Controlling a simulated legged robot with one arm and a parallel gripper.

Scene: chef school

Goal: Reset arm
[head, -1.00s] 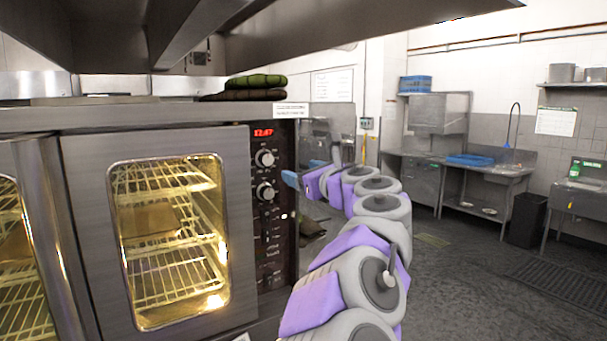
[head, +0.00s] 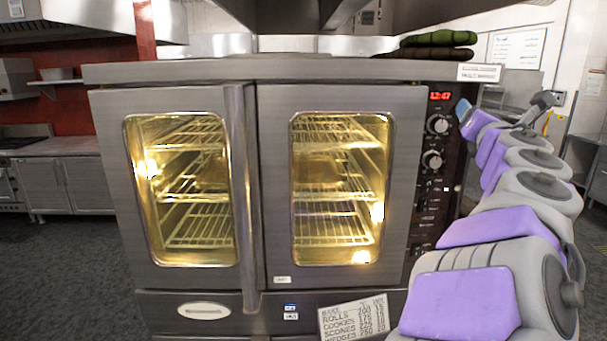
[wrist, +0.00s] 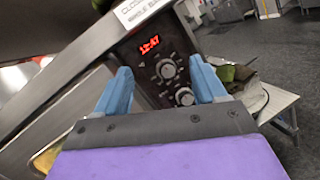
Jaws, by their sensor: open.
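My gripper (wrist: 160,92) shows in the wrist view with its two blue fingers spread apart and nothing between them. It faces the oven's control panel (wrist: 166,68), with its red display and knobs. In the head view my gripper (head: 463,110) is at the right, in front of the oven's control panel (head: 434,180). I cannot tell whether it touches the panel. My purple and grey arm stretches from the lower right up to it. The steel oven (head: 246,190) has both glass doors shut and its lit racks show inside.
Folded dark green cloths (head: 437,40) lie on top of the oven at the right. A steel hood (head: 300,14) hangs above. A steel counter (head: 65,175) stands against the red wall at the left. Open floor (head: 70,270) shows left of the oven.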

